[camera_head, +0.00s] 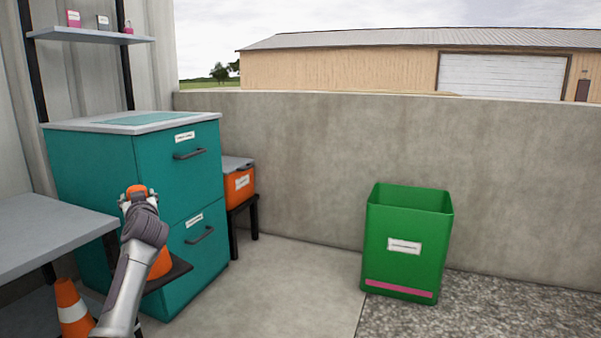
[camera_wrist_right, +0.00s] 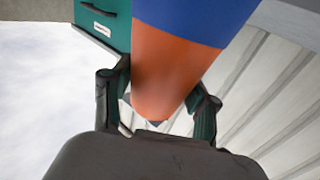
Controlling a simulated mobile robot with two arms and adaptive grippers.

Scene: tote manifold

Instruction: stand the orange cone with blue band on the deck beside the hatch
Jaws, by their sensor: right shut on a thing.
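The orange cone with blue band (camera_wrist_right: 165,70) is in my right gripper (camera_wrist_right: 160,112). In the right wrist view its narrow orange end is between the fingers and its blue band lies beyond them. In the head view my right gripper (camera_head: 138,194) is in front of the teal cabinet, below its top, with orange (camera_head: 137,187) showing between the fingers; the band is hidden there. The light grey deck (camera_head: 185,120) on top of the cabinet is clear and carries a flat teal panel (camera_head: 145,117), which looks like the hatch. My left gripper is out of view.
An orange cone with a white band (camera_head: 72,312) stands at lower left near a grey table (camera_head: 45,235). Another orange surface (camera_head: 161,263) shows beside my arm, partly hidden. A shelf (camera_head: 90,35) hangs above the cabinet. A green bin (camera_head: 405,270) stands right.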

